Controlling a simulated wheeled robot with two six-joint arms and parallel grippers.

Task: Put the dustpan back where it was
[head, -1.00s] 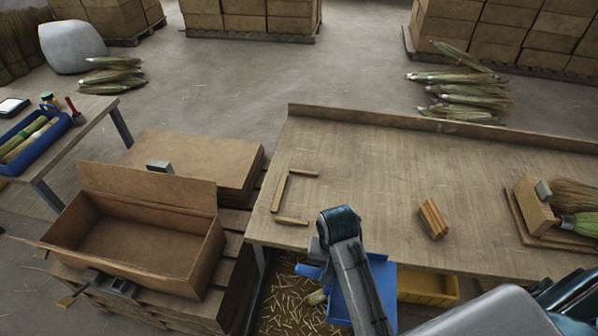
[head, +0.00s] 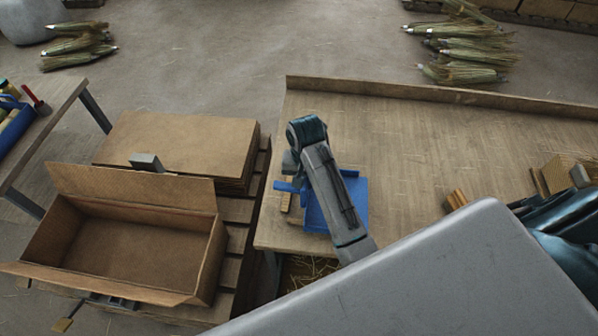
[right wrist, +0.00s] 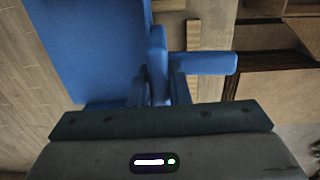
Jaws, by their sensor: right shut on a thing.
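The blue dustpan (head: 356,192) is over the left end of the workbench (head: 420,150), near its front edge. My right gripper (right wrist: 160,88) is shut on the dustpan; in the right wrist view the pan (right wrist: 90,45) lies to the left and a blue bar (right wrist: 205,62) sticks out to the right. In the head view my right arm covers the middle of the dustpan and hides the fingers. Thin wooden strips (head: 286,200) lie on the bench beside and partly behind the dustpan. I cannot tell whether the dustpan touches the bench. My left gripper is not in view.
An open cardboard box (head: 130,250) stands left of the bench, with flat cardboard (head: 180,140) stacked behind it. A wooden block (head: 455,199) and broom items (head: 570,170) are at the right. The bench's middle is clear; a raised lip (head: 430,92) runs along its back.

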